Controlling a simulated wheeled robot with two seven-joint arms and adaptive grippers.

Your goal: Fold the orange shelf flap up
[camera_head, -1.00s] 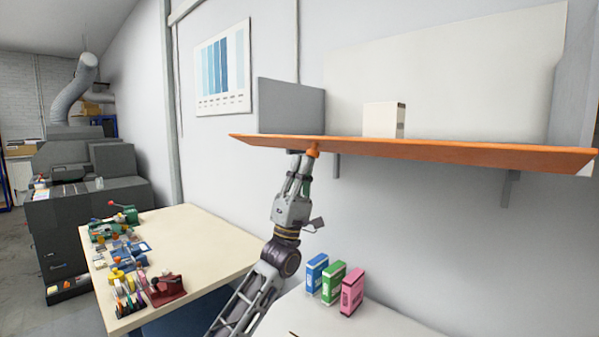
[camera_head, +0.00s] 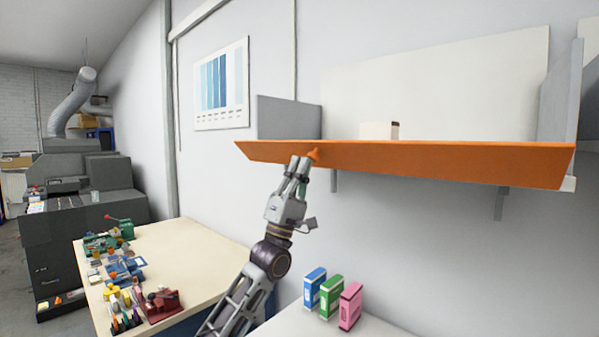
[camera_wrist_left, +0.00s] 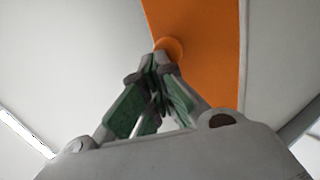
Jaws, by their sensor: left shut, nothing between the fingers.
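The orange shelf flap (camera_head: 430,163) runs along the front of the wall shelf, its broad face tilted toward me. A round orange knob (camera_head: 314,154) sticks out near its left end. My left gripper (camera_head: 301,160) is shut, with its fingertips at the knob. In the left wrist view the flap (camera_wrist_left: 205,50) fills the upper middle. The knob (camera_wrist_left: 170,47) is just beyond the closed fingertips (camera_wrist_left: 160,57), with nothing between them. I cannot tell whether they touch the knob or flap. My right gripper is not in view.
On the shelf, a white box (camera_head: 376,131) shows above the flap, with grey side panels (camera_head: 290,118) at the ends. Below stand blue, green and pink boxes (camera_head: 330,294). A cream table (camera_head: 190,250) with small tools is at left.

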